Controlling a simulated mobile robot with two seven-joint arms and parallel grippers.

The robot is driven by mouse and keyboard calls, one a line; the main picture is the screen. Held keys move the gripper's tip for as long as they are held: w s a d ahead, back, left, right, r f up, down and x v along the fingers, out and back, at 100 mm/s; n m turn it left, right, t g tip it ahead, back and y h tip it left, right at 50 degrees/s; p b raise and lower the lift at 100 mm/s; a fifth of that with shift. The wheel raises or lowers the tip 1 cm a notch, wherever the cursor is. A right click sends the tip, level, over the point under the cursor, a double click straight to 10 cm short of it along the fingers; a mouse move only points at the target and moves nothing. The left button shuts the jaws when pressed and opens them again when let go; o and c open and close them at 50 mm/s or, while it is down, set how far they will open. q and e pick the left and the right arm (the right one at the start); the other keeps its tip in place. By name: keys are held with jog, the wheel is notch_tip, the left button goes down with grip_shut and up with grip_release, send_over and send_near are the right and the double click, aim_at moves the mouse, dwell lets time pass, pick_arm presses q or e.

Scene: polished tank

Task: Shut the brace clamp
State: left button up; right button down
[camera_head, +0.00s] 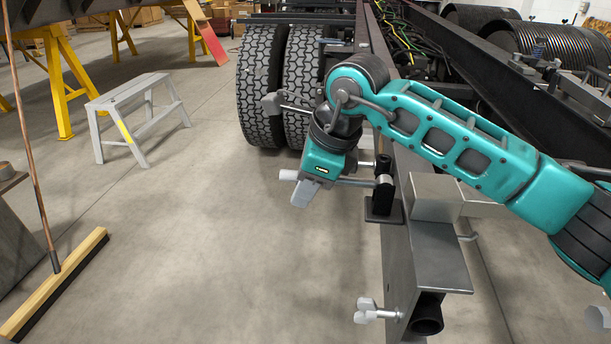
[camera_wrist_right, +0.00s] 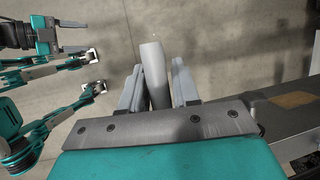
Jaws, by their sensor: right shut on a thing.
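A clamp fitting (camera_head: 384,190) with a black upright stands on the steel beam's ledge in the head view. A light grey rod (camera_head: 356,182) runs left from it toward my right gripper (camera_head: 304,190), which points down over the floor. In the right wrist view the right gripper (camera_wrist_right: 158,88) is shut on a grey round handle (camera_wrist_right: 153,72) between its two fingers. In the head view, I cannot make out the handle's joint to the clamp.
A grey T-handle (camera_head: 366,312) and a black pipe end (camera_head: 428,314) sit low on the beam. A step stool (camera_head: 130,105) and broom (camera_head: 55,285) stand left. The floor between is clear.

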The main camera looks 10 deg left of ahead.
jog(key=shift+f, duration=0.2)
dwell(0.3)
jog(key=c, duration=0.9)
grip_release()
jog(key=v, duration=1.3)
jog(key=shift+a, duration=0.1)
